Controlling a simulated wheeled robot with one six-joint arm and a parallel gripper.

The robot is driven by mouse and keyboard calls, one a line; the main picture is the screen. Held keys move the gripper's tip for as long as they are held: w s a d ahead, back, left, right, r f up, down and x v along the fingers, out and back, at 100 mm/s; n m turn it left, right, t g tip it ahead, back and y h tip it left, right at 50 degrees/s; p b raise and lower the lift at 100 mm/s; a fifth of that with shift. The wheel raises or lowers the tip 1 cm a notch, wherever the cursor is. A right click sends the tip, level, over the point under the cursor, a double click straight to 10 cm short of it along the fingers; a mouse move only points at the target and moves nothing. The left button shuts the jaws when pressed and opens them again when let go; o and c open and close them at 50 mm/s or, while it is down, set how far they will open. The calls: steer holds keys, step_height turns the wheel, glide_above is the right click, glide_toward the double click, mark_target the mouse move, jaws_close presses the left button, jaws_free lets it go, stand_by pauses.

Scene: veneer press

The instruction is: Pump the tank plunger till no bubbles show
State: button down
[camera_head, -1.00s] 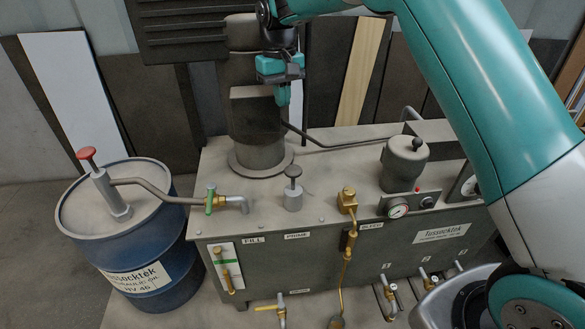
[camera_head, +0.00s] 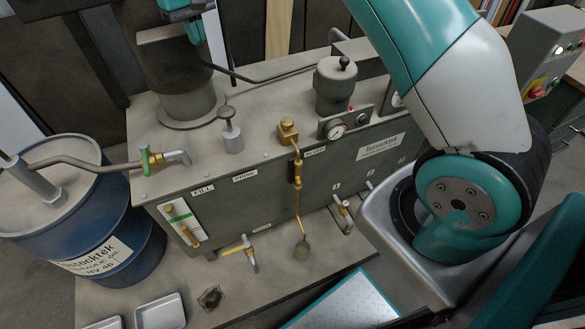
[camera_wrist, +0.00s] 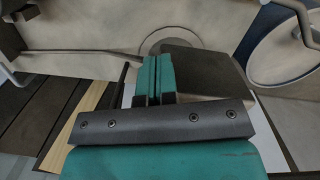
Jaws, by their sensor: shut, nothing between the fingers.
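The tank plunger (camera_head: 231,133) stands upright on the grey tank top, behind the PRIME label, its round dark knob raised above a short grey cylinder. No bubbles can be made out at this size. My gripper (camera_head: 194,32) is at the top edge of the head view, above and behind the plunger and apart from it. In the wrist view its teal fingers (camera_wrist: 156,78) are together and empty. The plunger cannot be made out there.
A blue oil drum (camera_head: 100,235) with a hand pump stands left of the tank. A green-handled fill tap (camera_head: 146,160) juts over the tank top. A dark column (camera_head: 180,85) and a grey reservoir (camera_head: 335,88) flank the plunger. A gauge (camera_head: 337,131) sits right.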

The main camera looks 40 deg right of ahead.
steer(key=shift+p, duration=0.45)
steer(key=p, duration=1)
glide_toward(224, 108)
steer(key=shift+f, duration=0.2)
steer(key=shift+s+f+b, duration=0.2)
steer(key=shift+f+b, duration=1)
steer(key=shift+f, duration=0.5)
steer(key=shift+s+f+b, duration=0.2)
steer(key=shift+f+b, duration=0.95)
steer(key=shift+f, duration=0.5)
